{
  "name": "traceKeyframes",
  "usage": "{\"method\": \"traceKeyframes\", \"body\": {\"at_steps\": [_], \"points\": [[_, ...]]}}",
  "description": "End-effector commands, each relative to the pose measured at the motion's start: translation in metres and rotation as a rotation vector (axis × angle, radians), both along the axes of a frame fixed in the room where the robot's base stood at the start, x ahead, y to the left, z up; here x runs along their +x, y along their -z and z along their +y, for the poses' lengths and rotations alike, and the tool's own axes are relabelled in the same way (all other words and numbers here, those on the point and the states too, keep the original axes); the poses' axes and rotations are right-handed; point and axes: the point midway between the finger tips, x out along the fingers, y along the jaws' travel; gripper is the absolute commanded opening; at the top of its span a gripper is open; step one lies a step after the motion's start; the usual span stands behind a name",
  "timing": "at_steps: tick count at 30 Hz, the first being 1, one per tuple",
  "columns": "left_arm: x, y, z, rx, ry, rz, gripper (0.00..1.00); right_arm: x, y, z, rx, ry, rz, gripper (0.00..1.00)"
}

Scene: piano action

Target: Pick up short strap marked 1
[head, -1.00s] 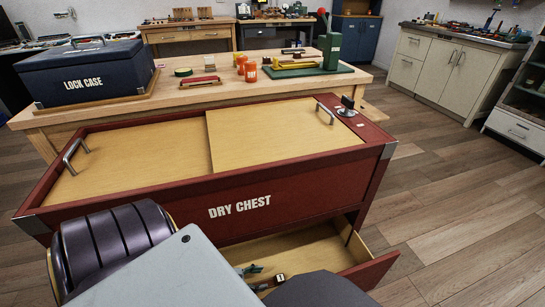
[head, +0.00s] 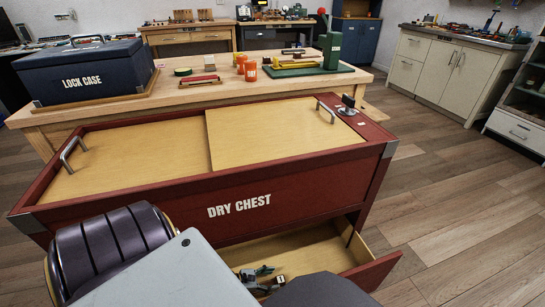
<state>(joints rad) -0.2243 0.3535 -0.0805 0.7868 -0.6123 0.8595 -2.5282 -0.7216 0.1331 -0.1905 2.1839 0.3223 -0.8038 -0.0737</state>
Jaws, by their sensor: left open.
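The red dry chest (head: 270,180) stands in front of me with its lower drawer (head: 378,268) pulled out. My left gripper (head: 262,281) is low over the drawer's left part, partly hidden by my own arm. Its small fingers look open, and I see nothing clearly held between them. A small dark piece with a pale spot shows by the fingers; I cannot tell whether it is a strap or a gripper part. No strap marked 1 can be made out. Much of the drawer floor is hidden. My right gripper is not in view.
Sliding wooden panels (head: 270,135) with metal handles cover the chest top. Behind stands a workbench (head: 200,97) with the blue lock case (head: 85,72), orange jars (head: 251,70) and a green press (head: 330,46). The floor on the right is clear.

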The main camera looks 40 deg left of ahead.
Motion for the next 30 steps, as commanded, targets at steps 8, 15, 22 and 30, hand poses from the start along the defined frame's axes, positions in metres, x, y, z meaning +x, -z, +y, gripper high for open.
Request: {"method": "traceKeyframes", "body": {"at_steps": [8,15,22,30], "points": [[0.019,0.013,-0.013,-0.001,0.0,-0.002,0.61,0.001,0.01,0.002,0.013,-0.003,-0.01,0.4],[0.034,0.02,-0.022,0.0,0.0,0.0,0.61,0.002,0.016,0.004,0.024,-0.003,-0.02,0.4],[0.036,0.02,-0.023,0.0,0.0,0.0,0.61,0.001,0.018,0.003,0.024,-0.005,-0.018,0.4],[0.036,0.02,-0.023,0.0,0.0,0.0,0.61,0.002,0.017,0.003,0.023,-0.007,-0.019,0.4]]}}
